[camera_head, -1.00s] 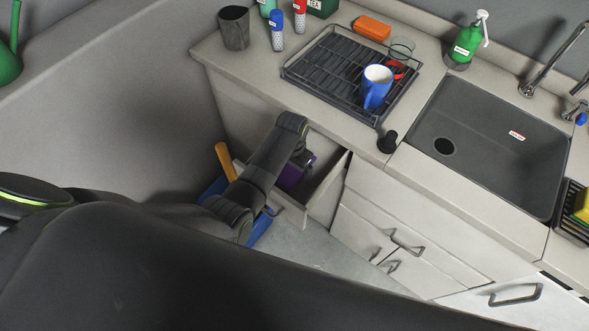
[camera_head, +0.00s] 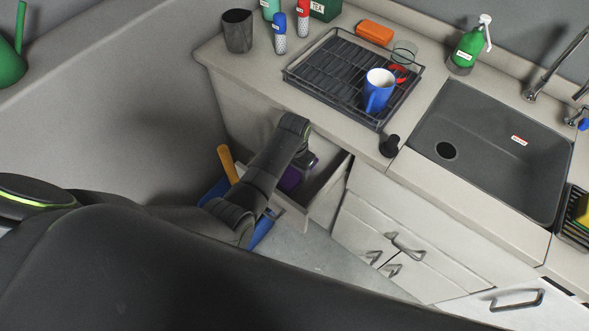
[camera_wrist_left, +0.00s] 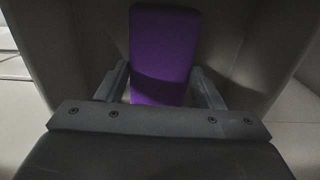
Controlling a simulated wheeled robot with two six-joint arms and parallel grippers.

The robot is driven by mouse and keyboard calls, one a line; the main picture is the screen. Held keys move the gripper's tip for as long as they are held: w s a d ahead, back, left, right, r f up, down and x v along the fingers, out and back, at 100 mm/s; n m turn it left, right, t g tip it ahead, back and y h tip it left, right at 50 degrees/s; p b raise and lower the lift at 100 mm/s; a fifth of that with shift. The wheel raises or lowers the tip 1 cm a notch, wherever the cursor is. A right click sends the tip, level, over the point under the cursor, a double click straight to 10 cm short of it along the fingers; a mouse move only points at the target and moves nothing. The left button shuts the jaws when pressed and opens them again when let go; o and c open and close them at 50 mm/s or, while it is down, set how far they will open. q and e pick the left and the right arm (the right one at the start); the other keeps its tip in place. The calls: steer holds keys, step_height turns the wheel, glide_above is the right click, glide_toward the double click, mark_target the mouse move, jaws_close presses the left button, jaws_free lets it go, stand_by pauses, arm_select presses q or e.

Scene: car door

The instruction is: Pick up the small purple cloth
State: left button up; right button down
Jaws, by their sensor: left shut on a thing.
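The small purple cloth (camera_wrist_left: 163,52) looks like a folded block in the left wrist view. It stands between the two fingers of my left gripper (camera_wrist_left: 164,85), which is shut on it. In the head view the purple cloth (camera_head: 291,178) shows partly, inside the open drawer (camera_head: 322,192), with my left arm covering the rest. My left gripper (camera_head: 303,163) reaches down into that drawer and is partly hidden by its own wrist. My right gripper does not show.
The drawer walls stand close around the gripper. A blue dustpan (camera_head: 262,229) and an orange handle (camera_head: 228,164) are beside the arm. Above, the counter holds a dish rack (camera_head: 330,73) with a blue mug (camera_head: 377,91), a black cup (camera_head: 238,31) and a sink (camera_head: 490,150).

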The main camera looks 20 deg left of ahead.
arm_select(q)
step_height(320, 180, up, 12)
step_height(320, 180, up, 5)
steer(key=p, duration=0.1)
glide_above(294, 171)
step_height(294, 171, up, 10)
steer(key=p, duration=1.1)
steer(key=shift+r, duration=0.2)
steer(key=shift+s+d, duration=0.1)
